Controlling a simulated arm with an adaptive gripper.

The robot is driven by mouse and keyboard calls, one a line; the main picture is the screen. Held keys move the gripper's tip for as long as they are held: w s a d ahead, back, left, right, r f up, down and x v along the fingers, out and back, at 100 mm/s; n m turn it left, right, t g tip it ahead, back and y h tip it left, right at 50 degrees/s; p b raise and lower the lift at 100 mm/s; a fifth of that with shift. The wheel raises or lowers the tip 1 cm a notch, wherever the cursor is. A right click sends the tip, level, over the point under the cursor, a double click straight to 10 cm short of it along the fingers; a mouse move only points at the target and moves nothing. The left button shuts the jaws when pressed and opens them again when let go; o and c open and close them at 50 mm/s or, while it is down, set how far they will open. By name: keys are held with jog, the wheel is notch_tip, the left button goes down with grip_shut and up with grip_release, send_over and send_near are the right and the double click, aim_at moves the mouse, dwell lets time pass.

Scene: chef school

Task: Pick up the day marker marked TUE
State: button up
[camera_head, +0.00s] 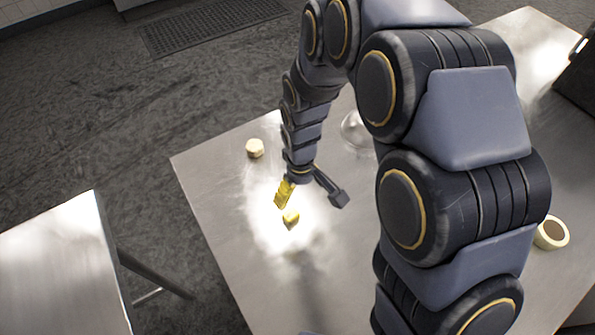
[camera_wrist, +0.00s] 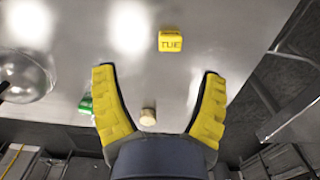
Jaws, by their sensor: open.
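The day marker marked TUE (camera_wrist: 170,42) is a small yellow block in the wrist view, with its dark lettering facing my camera. It lies on the metal table, ahead of my fingertips and slightly right of their middle. My gripper (camera_wrist: 158,70) is open, its two yellow fingers wide apart with nothing between the tips. In the head view the yellow marker (camera_head: 291,218) lies just below my gripper (camera_head: 283,195), in a bright patch of light. A small gap shows between them there. Its lettering cannot be read in that view.
A pale, small block (camera_head: 254,148) stands near the table's left edge. A cream ring (camera_head: 551,233) lies at right on the table (camera_head: 222,215). The table around the marker is clear.

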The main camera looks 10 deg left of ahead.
aim_at(291, 213)
jog(key=shift+n, duration=0.5)
jog(key=a+f, duration=0.2)
jog(key=f, duration=0.1)
jog(key=shift+a+f, duration=0.3)
jog(key=shift+a, duration=0.05)
jog(key=f, duration=0.6)
jog(key=shift+s+d+f, duration=0.2)
jog(key=shift+d, duration=0.05)
jog(key=shift+f, duration=0.6)
jog(key=c, duration=1.1)
